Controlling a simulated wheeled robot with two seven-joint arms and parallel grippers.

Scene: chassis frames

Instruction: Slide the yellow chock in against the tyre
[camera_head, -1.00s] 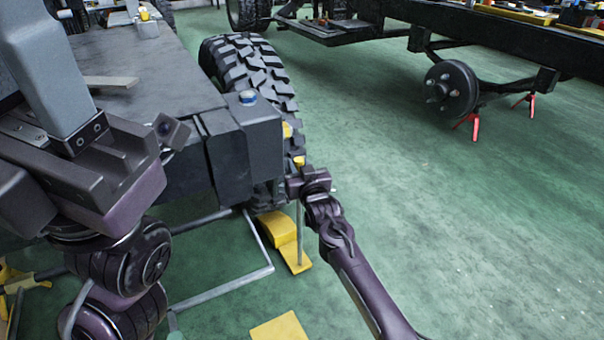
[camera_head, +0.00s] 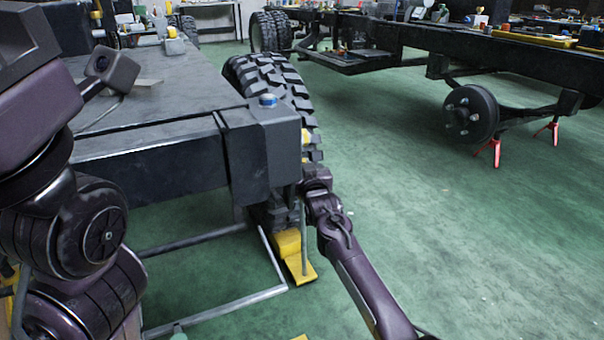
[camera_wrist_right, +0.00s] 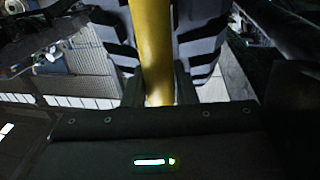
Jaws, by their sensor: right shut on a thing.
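The yellow chock (camera_head: 288,243) lies on the green floor at the foot of the big black tyre (camera_head: 268,80), its flat end towards me. A thin upright rod (camera_head: 304,235) rises from it to my right gripper (camera_head: 312,180). In the right wrist view, that gripper (camera_wrist_right: 158,90) is shut on the yellow handle (camera_wrist_right: 152,50), with the tyre tread (camera_wrist_right: 203,40) behind. The dark chassis end hides part of the tyre. I cannot tell whether the chock touches the tyre. My left arm shows at the left; its fingers are out of view.
The dark chassis (camera_head: 150,160) fills the left, with a blue-capped part (camera_head: 268,101) on its corner. A grey floor frame (camera_head: 230,300) lies beside the chock. Another chassis (camera_head: 420,40) stands behind, its hub (camera_head: 470,113) near red stands (camera_head: 488,151). The right floor is open.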

